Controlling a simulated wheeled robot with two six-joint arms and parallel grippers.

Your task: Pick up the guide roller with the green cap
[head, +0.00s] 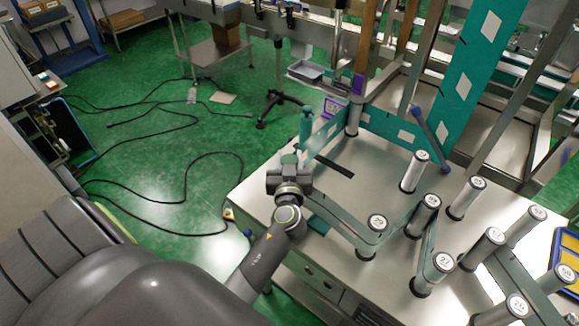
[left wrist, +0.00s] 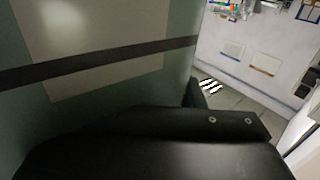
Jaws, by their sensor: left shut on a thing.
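My left gripper (head: 289,172) is at the left edge of the machine table, beside the teal web. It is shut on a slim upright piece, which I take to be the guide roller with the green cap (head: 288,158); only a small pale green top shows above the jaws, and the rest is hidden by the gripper. In the left wrist view, a teal surface with a pale label and a dark band fills the left side, and the black gripper body (left wrist: 150,145) covers the bottom. The right gripper is not in view.
The steel machine table (head: 330,185) carries several numbered rollers, including one marked 29 (head: 377,224), with the teal web (head: 395,133) running among them. A blue-ended bar (head: 430,135) slants behind. Black cables (head: 165,153) lie on the green floor to the left.

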